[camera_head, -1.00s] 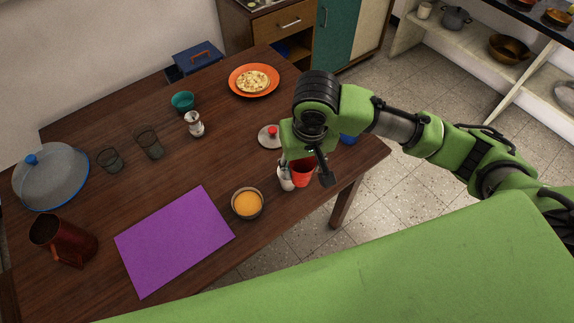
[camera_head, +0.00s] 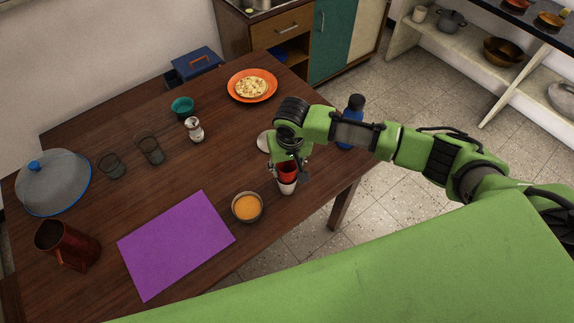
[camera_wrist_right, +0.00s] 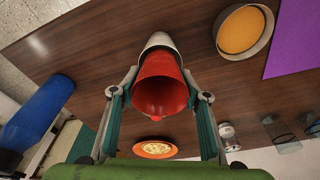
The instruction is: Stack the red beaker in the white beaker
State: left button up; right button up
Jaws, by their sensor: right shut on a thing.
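The red beaker (camera_head: 287,173) is in my right gripper (camera_head: 290,166), whose fingers close on its sides. In the right wrist view the red beaker (camera_wrist_right: 160,88) sits between the two fingers with its open mouth toward the camera. The white beaker (camera_head: 287,187) stands on the table near its front edge, directly below the red one. In the right wrist view the white beaker (camera_wrist_right: 159,42) lines up behind the red beaker's lower end. I cannot tell how far the red one is inside it. My left gripper is not in view.
A bowl of orange food (camera_head: 247,207) stands just left of the beakers, and a purple mat (camera_head: 176,245) lies beyond it. A blue bottle (camera_head: 352,117) stands behind my right arm. A grey lid (camera_head: 264,142) lies behind the gripper. The table's edge is close on the right.

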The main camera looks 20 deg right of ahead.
aim_at(288, 183)
jog(key=shift+f, duration=0.3)
jog(key=shift+f, duration=0.3)
jog(key=o, duration=1.2)
jog(key=shift+r, duration=0.1)
jog(key=shift+r, duration=0.3)
jog(key=r, duration=0.4)
jog(key=s+r+b, duration=0.1)
jog(key=r, duration=0.3)
jog(key=s+r, duration=0.1)
jog(key=r, duration=0.3)
jog(key=shift+r, duration=0.15)
jog(key=shift+a, duration=0.1)
